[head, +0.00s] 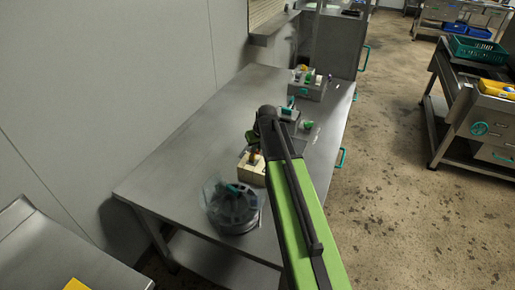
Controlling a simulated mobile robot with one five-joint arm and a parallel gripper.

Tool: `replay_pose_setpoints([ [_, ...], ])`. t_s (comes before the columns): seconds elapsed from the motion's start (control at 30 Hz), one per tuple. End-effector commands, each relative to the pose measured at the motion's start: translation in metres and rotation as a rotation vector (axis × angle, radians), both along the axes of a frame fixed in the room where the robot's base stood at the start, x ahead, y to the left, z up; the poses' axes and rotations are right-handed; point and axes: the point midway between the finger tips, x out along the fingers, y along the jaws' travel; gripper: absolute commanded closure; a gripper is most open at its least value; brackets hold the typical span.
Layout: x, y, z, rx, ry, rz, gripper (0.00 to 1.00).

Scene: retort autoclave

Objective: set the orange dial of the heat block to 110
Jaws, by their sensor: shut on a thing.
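The heat block seems to be the small cream box (246,171) on the steel table, partly hidden behind my arm. A bit of orange, the dial (255,157), shows at its top right. My gripper (252,143) reaches down over the box from the end of my green arm, with its dark fingers at the orange dial. The fingers are shut on the dial, as far as this small view shows. The scale and the dial's setting are too small to read.
A round clear-sided vessel (232,212) with a teal handle stands nearer on the table (180,160). Behind my arm are a grey device with a teal lever (291,102) and a box with coloured knobs (304,91). A wall bounds the left; floor is open right.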

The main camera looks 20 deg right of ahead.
Motion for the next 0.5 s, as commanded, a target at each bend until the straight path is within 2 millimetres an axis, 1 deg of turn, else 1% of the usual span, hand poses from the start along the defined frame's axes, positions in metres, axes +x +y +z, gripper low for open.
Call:
replay_pose_setpoints([
  [0.27, -0.0003, 0.0004, -0.0001, 0.001, 0.0, -0.017, 1.0],
  [0.5, -0.0002, 0.0025, -0.0002, 0.0, 0.0, -0.123, 1.0],
])
